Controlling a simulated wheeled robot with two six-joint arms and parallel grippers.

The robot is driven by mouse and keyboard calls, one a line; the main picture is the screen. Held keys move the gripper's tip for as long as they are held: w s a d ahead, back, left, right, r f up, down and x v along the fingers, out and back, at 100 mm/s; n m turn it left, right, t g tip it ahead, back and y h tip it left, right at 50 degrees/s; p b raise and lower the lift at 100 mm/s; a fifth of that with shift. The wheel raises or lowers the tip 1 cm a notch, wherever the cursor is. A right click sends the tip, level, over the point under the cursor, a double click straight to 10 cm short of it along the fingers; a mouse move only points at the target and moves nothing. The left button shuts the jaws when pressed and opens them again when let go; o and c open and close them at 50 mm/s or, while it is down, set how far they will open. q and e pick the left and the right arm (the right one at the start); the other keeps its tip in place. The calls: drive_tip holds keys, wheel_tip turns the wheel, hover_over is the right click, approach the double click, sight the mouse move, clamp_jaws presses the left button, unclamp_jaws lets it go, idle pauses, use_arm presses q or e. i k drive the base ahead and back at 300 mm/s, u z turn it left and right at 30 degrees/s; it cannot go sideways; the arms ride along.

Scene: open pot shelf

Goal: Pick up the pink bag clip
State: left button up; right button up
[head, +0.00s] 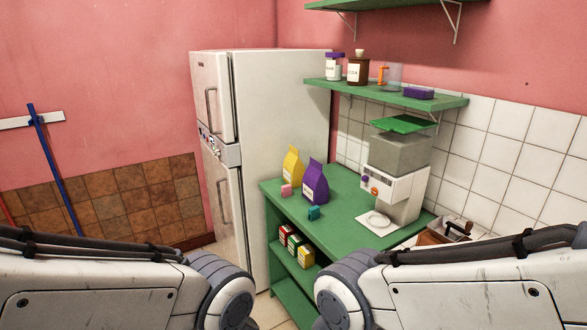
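A small pink clip-like object (287,190) rests on the green counter (343,206), at the foot of the yellow bag (293,165) and left of the purple bag (315,183). It is small in the picture, so its fine shape is hard to tell. A small teal object (314,213) of similar size lies in front of the purple bag. Both my arms reach in from the lower corners, but neither gripper shows. The arms are well apart from the pink clip.
Small boxes (292,241) sit on the shelf below. A fridge (275,130) stands left of the counter. A green wall shelf (395,96) with jars hangs above.

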sight(286, 190)
drive_tip(key=u, duration=0.3)
drive_tip(key=i, duration=0.55)
drive_tip(key=u, duration=0.55)
drive_tip(key=i, duration=1.9)
drive_tip(key=z, duration=0.6)
